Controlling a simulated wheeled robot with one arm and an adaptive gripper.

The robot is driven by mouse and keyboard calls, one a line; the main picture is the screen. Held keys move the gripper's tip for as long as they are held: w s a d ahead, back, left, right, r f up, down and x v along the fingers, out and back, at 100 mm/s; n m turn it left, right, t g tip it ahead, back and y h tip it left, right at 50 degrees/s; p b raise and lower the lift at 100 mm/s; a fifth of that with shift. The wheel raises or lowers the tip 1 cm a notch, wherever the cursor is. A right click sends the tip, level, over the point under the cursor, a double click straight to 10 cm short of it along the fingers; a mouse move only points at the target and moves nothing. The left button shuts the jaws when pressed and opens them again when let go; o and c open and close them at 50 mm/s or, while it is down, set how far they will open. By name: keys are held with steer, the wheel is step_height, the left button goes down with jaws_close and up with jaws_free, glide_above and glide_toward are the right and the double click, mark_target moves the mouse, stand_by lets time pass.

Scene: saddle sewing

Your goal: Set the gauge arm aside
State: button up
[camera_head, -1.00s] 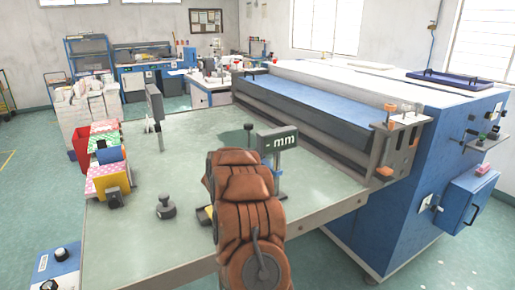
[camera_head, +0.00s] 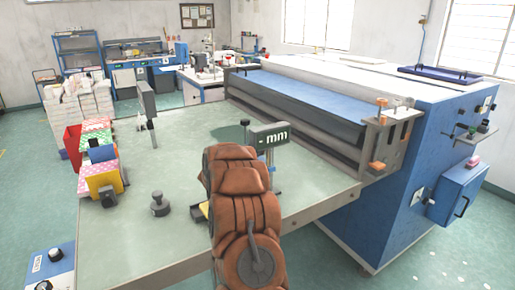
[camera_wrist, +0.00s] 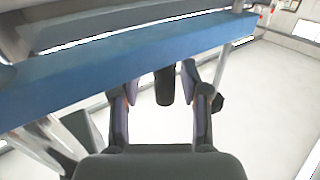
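A grey gauge head marked "mm" (camera_head: 270,137) stands on a thin post at the table's right part, in front of the machine; I take it for the gauge arm. A similar grey upright piece (camera_head: 147,99) stands at the table's left side. My brown-orange arm covers the gauge post's foot and hides my gripper in the head view. In the wrist view my gripper (camera_wrist: 160,92) has its two fingers apart. A dark rounded piece (camera_wrist: 164,86) shows between them, with gaps on both sides; I cannot tell what it belongs to. A blue bar (camera_wrist: 120,68) crosses the wrist view.
The pale green table (camera_head: 195,165) is mostly clear at its middle. A dark knob (camera_head: 160,203) stands near its front, and colourful boxes (camera_head: 101,160) line its left edge. The large blue machine (camera_head: 390,217) blocks the right side.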

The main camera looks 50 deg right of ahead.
steer(key=shift+w+a, duration=0.15)
steer(key=shift+a+r, duration=0.1)
steer(key=shift+a, duration=0.4)
steer(key=v, duration=1.1)
steer(key=shift+s, duration=0.3)
steer(key=shift+d, duration=0.15)
